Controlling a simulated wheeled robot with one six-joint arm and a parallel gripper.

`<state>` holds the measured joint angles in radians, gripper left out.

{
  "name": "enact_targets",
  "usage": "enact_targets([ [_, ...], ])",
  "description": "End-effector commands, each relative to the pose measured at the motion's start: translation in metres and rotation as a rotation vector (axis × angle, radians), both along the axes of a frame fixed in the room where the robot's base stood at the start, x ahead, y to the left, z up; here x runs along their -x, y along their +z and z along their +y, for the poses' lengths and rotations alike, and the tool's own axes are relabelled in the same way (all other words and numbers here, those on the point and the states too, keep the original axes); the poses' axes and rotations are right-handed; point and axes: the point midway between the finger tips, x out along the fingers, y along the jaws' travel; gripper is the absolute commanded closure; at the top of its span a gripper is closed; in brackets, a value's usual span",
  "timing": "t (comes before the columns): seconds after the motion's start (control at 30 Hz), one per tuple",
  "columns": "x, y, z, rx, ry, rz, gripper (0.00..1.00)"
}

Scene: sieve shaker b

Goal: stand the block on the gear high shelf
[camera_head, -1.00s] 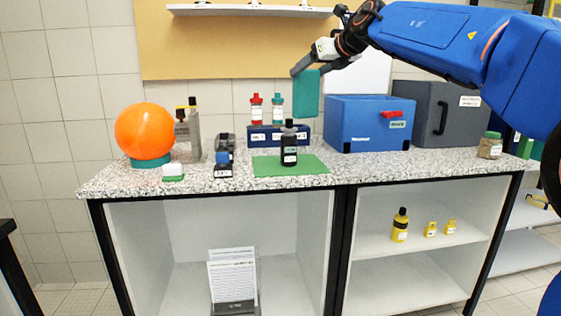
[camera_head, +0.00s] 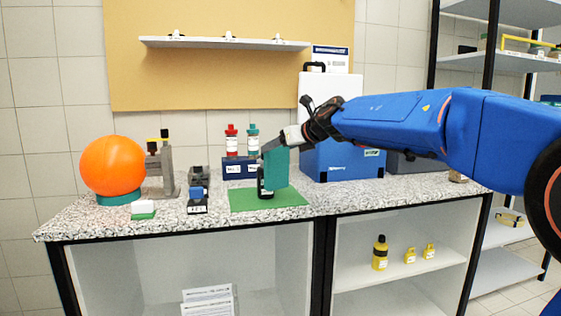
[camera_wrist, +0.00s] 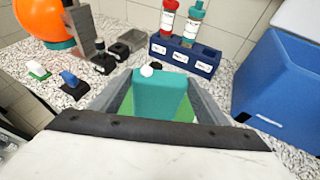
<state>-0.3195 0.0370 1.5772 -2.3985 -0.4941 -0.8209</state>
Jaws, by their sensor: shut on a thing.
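My gripper (camera_head: 272,147) is shut on a teal block (camera_head: 278,170). It holds the block upright above the counter, over or near the green mat (camera_head: 238,203). A wall shelf (camera_head: 225,43) with several small clips is at the top. A shelf rack (camera_head: 520,62) stands at the right. No readable label shows which one is the gear high shelf.
The speckled counter (camera_head: 105,222) carries an orange ball (camera_head: 113,166), small instruments, a blue bottle rack (camera_head: 240,168) with red and teal bottles, and a blue box (camera_head: 338,158). Yellow bottles stand on the shelf below.

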Motion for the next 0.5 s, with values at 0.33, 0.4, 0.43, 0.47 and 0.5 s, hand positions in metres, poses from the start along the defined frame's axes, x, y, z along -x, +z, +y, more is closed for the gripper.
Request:
enact_targets([
  [0.33,0.0,-0.034,0.0,-0.001,0.0,0.001,0.91],
  [0.4,0.0,-0.04,0.0,0.0,0.0,0.0,0.91],
  [0.43,0.0,-0.041,0.0,0.0,-0.001,0.0,0.91],
  [0.47,0.0,-0.042,0.0,0.0,-0.001,-0.001,0.91],
  [0.5,0.0,-0.043,0.0,0.0,-0.002,-0.001,0.91],
])
